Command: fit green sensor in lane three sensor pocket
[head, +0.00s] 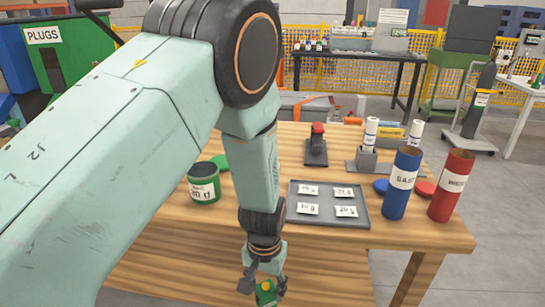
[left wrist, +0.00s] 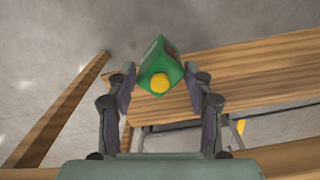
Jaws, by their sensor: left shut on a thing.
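My left gripper (head: 263,280) is shut on the green sensor (head: 266,292), a small green block with a yellow round knob. It hangs low at the bottom of the head view, in front of the wooden table's near edge. In the left wrist view the green sensor (left wrist: 157,66) sits between the fingertips of my left gripper (left wrist: 160,82), tilted, with its yellow knob facing the camera. I cannot make out the lane three sensor pocket in either view. My right gripper is not in view.
The wooden table (head: 322,258) holds a grey tray (head: 328,216) with several labelled packets, a green tin (head: 204,184), a blue canister (head: 402,183), a red canister (head: 451,187) and a black stand with a red top (head: 317,146). My left arm hides the table's left side.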

